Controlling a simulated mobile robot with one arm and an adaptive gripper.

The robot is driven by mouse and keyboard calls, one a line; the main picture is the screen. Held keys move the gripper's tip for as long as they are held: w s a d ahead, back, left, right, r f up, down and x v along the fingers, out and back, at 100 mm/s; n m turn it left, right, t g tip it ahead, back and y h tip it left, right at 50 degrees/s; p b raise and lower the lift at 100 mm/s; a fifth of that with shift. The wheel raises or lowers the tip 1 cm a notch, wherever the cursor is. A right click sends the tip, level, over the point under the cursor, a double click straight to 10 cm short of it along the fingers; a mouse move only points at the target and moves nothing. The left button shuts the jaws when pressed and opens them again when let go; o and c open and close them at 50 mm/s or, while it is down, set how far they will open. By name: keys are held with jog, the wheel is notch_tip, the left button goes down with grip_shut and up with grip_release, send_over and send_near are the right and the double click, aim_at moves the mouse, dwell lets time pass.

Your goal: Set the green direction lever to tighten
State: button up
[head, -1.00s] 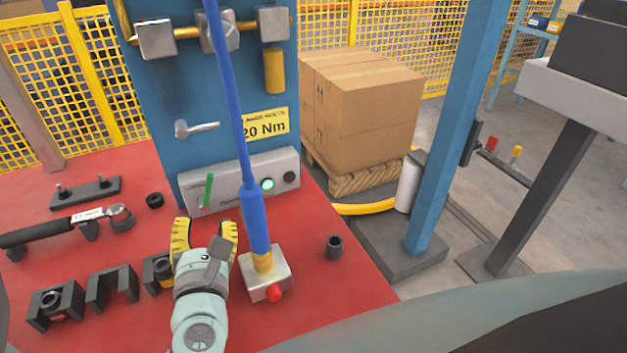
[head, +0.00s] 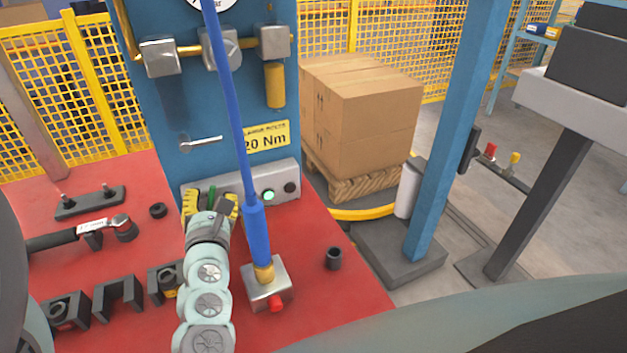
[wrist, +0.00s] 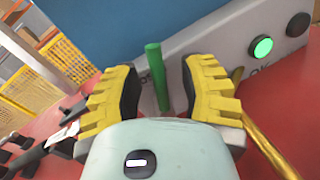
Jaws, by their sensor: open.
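The green direction lever (wrist: 156,75) stands on the grey control box (wrist: 215,50) at the foot of the blue panel. In the wrist view it rises between the two yellow-padded fingers of my gripper (wrist: 160,92), with a visible gap on each side. My gripper is open. In the head view, the gripper (head: 211,206) is in front of the control box (head: 285,175), and only part of the lever (head: 211,194) shows between the fingers. The lever's base and any markings beside it are hidden or unreadable.
A blue hose (head: 254,225) hangs just right of my gripper, ending at a metal block (head: 283,291) with a red button. A green lamp (head: 268,196) and a black knob (head: 291,187) are right of the lever. A torque wrench (head: 60,240) lies left on the red table.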

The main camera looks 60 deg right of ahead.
grip_shut()
dwell(0.4)
